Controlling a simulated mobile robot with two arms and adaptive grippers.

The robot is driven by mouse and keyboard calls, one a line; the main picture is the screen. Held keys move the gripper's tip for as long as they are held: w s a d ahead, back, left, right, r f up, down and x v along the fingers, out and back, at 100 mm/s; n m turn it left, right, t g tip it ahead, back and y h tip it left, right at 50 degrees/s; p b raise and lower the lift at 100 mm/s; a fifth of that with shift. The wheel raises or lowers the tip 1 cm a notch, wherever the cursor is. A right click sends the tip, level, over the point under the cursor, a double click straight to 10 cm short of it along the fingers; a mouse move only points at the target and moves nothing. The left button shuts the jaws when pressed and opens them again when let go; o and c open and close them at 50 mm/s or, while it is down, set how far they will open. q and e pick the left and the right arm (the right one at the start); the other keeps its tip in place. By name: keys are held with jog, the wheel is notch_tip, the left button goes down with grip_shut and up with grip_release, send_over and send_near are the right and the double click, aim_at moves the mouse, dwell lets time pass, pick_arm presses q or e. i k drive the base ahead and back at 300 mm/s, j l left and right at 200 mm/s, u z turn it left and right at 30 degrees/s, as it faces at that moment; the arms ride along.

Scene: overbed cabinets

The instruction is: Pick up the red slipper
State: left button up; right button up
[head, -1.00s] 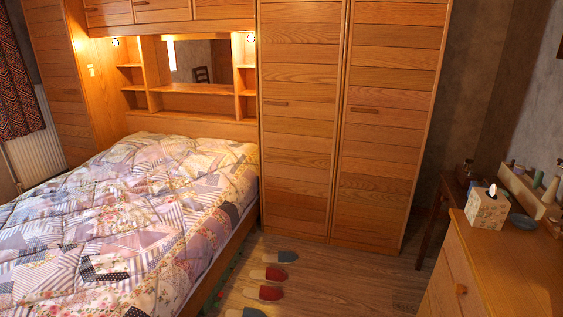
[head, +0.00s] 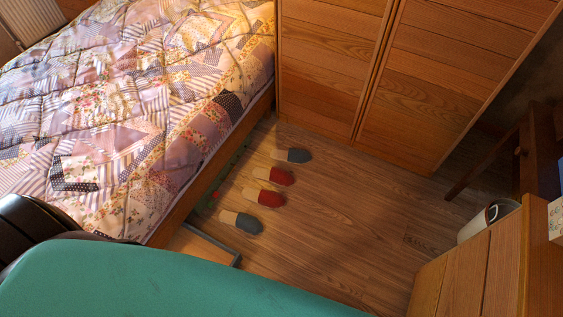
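Two red slippers lie on the wooden floor beside the bed. The farther red slipper (head: 280,176) and the nearer red slipper (head: 270,198) both have toes pointing right and pale beige heel parts toward the bed. A blue-grey slipper (head: 298,155) lies beyond them and another blue-grey slipper (head: 248,223) lies nearer, so the slippers form a row. Neither of my grippers shows in the head view.
The bed (head: 130,100) with a patchwork quilt fills the left. Tall wooden wardrobe doors (head: 430,70) stand behind the slippers. A wooden dresser (head: 480,265) and a white bin (head: 487,221) are at right. A flat framed item (head: 205,246) lies by the bed. Floor right of the slippers is clear.

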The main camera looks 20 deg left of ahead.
aim_at(279, 177)
jog(key=i+l+u, duration=0.1)
jog(key=i+u, duration=0.35)
jog(key=i+l+u, duration=0.15)
jog(key=u, duration=0.25)
jog(key=i+l+u, duration=0.45)
jog(key=j, duration=0.1)
